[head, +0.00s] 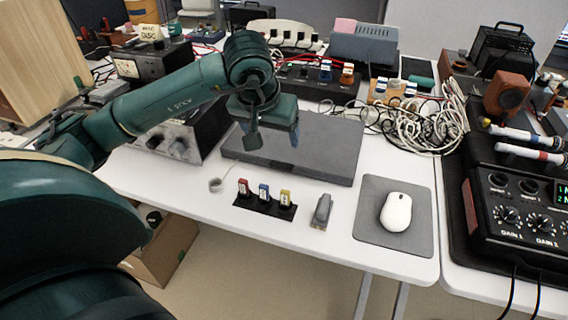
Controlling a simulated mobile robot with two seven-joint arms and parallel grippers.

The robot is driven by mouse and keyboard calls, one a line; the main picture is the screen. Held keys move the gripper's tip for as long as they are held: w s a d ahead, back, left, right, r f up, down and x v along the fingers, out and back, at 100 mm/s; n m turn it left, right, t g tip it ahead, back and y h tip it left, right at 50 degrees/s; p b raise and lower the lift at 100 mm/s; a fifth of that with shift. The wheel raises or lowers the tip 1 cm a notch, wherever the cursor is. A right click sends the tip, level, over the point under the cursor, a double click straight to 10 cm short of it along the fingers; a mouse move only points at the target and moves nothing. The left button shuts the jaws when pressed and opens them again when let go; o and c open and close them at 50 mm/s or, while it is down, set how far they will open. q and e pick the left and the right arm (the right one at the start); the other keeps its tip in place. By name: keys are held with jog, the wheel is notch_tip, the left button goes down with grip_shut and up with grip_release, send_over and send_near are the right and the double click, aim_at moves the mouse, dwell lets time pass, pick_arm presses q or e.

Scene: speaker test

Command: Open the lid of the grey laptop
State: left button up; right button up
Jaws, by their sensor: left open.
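The grey laptop (325,150) lies shut and flat on the white table in the middle of the head view. My left arm comes in from the left and reaches over the laptop's left part. My left gripper (272,138) points down over the laptop, with its two fingers apart and nothing seen between them. It hides part of the laptop's left and back area. I cannot tell whether the fingers touch the lid. My right gripper does not show.
In front of the laptop are a black holder with small coloured items (265,204), a small grey device (322,211) and a white mouse (396,212) on a grey pad (366,226). Tangled cables (425,125) lie to the right. A metal instrument box (185,135) stands left.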

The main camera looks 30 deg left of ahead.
aim_at(281, 165)
pick_arm(q)
jog(key=x, duration=1.2)
jog(key=shift+d+f+b, duration=0.1)
jog(key=shift+f+b, duration=0.1)
jog(key=shift+b, duration=0.2)
